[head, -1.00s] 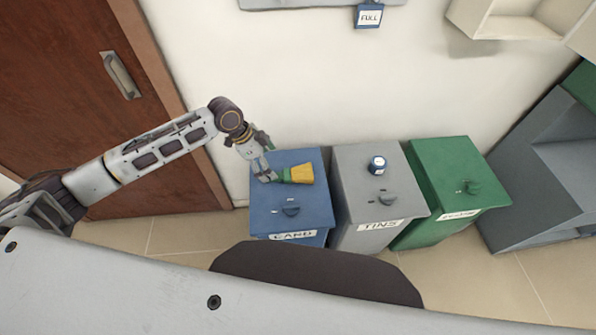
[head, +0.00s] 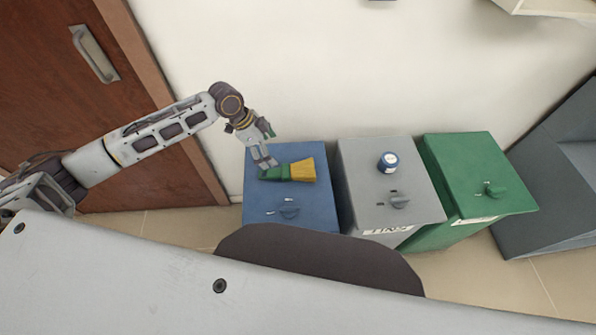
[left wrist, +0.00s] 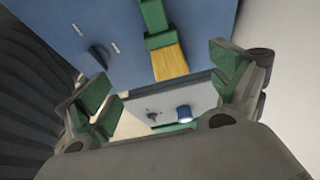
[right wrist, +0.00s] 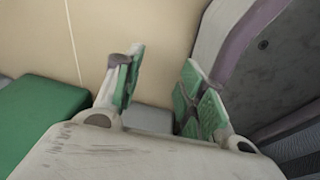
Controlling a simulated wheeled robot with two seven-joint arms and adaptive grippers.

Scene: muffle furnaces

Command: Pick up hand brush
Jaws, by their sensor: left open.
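The hand brush, with a green handle and yellow bristles (head: 303,170), lies on the lid of the blue bin (head: 262,207). It also shows in the left wrist view (left wrist: 168,62), apart from the fingers and beyond them. My left gripper (head: 266,163) is over the back of the blue lid, by the handle end of the brush in the head view. In the left wrist view its green-padded fingers (left wrist: 163,95) are spread wide with nothing between them. My right gripper (right wrist: 160,90) shows only in its own wrist view, with its fingers apart and empty.
A grey bin (head: 365,172) with a small blue-and-white tin (head: 388,162) on its lid stands right of the blue bin. A green bin (head: 470,165) stands beyond it. The wall is close behind, and a brown door (head: 60,110) is at the left.

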